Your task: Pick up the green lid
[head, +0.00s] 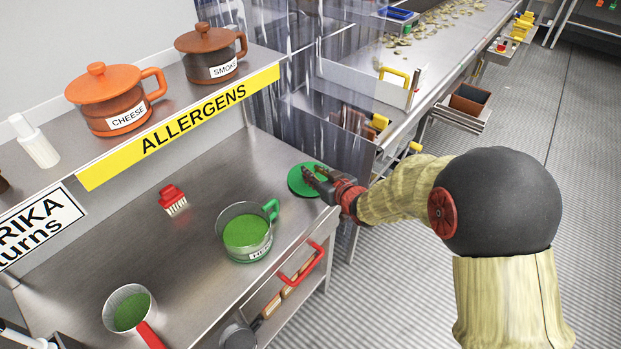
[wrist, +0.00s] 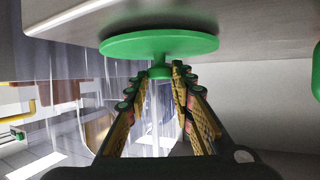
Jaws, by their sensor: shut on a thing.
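The green lid (head: 303,180) is a flat disc at the right end of the steel counter in the head view. In the wrist view the lid (wrist: 160,42) shows large, with its small knob (wrist: 160,71) between the fingertips. My gripper (head: 316,177) reaches over the lid from the right. In the wrist view my gripper (wrist: 163,72) is shut on the knob. I cannot tell whether the lid touches the counter.
A clear pot of green powder (head: 245,234) with a green handle stands uncovered on the counter (head: 205,285). A red brush (head: 173,199) and a white scoop (head: 130,309) of green powder lie nearby. Plastic strips (head: 310,120) hang behind.

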